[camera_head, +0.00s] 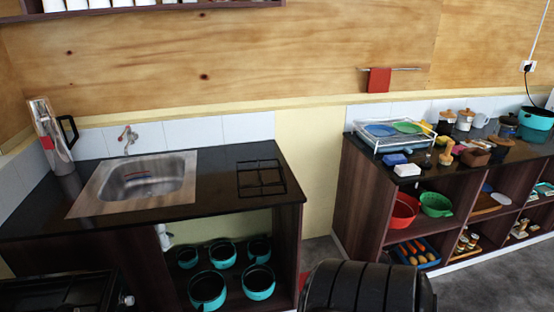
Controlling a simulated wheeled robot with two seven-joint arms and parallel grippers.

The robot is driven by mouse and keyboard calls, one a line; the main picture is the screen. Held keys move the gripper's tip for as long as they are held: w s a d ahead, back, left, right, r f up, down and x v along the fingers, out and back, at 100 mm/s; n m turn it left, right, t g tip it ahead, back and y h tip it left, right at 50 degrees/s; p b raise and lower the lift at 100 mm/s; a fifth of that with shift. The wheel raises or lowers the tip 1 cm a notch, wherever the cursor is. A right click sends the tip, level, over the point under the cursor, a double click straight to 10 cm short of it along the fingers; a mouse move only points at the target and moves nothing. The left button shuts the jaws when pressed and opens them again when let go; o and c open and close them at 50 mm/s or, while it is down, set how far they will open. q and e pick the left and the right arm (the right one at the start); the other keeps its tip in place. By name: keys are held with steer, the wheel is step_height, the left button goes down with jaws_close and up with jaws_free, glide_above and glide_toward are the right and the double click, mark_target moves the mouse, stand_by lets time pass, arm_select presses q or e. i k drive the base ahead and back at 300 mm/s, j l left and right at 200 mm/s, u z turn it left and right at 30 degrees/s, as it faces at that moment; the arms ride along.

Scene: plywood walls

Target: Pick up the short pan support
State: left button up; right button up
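A black wire pan support (261,178) lies flat on the dark counter (217,207), to the right of the sink and near the counter's right end. It is a low grid of thin bars, and nothing rests on it. No other pan support is clear enough to compare its height. Neither of my grippers is in view.
A metal sink (92,197) is set into the counter, with a steel flask (50,137) at its left. Teal pots (207,290) stand on the shelf below. A second counter at right holds a dish rack (392,146) and jars. A black stove (60,293) shows at bottom left.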

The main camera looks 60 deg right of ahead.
mark_target(282, 167)
steer(key=k+z, duration=0.1)
steer(key=z, duration=1.25)
steer(key=k+j+z, duration=0.1)
steer(key=j+z, duration=0.35)
steer(key=k+j+z, duration=0.15)
steer(key=j+z, duration=0.25)
steer(key=i+l, duration=0.1)
steer(key=i, duration=0.2)
steer(key=u, duration=0.05)
